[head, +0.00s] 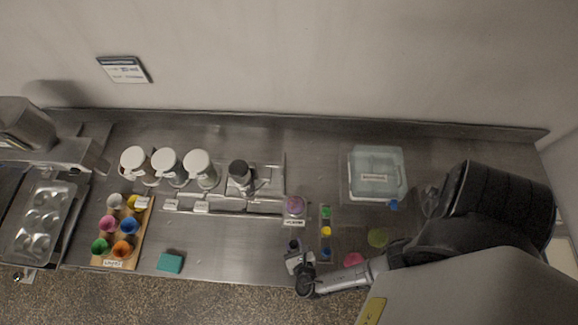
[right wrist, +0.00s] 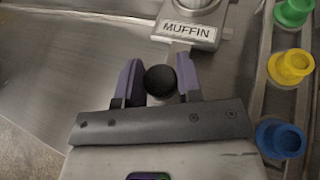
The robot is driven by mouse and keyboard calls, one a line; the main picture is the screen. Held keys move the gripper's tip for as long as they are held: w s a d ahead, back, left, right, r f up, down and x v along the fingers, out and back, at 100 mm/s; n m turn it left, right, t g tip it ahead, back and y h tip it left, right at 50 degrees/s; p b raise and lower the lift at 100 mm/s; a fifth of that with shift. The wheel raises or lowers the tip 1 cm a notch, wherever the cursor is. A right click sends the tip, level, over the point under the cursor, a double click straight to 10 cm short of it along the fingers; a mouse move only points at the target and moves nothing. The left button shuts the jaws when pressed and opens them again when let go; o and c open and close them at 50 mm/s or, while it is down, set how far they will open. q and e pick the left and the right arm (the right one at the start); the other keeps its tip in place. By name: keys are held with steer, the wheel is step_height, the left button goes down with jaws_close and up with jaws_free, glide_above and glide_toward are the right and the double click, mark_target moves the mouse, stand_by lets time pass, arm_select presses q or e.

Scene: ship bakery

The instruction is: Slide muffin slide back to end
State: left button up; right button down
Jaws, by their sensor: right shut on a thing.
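The muffin slide shows in the right wrist view as a metal plate with a "MUFFIN" label (right wrist: 188,32) and a round black knob (right wrist: 160,80) on a short bar in front of it. In the head view the knob (head: 293,245) is a small dark spot below the label plate (head: 294,222). My right gripper (right wrist: 158,78) has its two purple-grey fingers shut on the knob, one on each side. It also shows in the head view (head: 297,258), near the counter's front edge. My left gripper is not in view.
Green (right wrist: 294,12), yellow (right wrist: 290,66) and blue (right wrist: 280,138) cups stand in a rack close to the right of my gripper. A purple cup (head: 294,204) is behind the label plate. A teal sponge (head: 170,263) lies left, with bare counter between (head: 230,245).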

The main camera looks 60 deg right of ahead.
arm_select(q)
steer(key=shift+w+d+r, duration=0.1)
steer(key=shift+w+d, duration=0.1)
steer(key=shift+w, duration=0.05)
arm_select(e)
steer(key=shift+s+d, duration=0.2)
steer(key=shift+s, duration=0.1)
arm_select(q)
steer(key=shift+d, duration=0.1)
arm_select(e)
steer(key=c, duration=0.8)
jaws_free()
steer(key=shift+s+d, duration=0.1)
steer(key=shift+s, duration=0.05)
steer(key=shift+s+a, duration=0.2)
steer(key=shift+a, duration=0.05)
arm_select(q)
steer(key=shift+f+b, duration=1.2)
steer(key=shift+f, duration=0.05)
arm_select(e)
steer(key=v, duration=1.3)
steer(key=shift+s, duration=0.1)
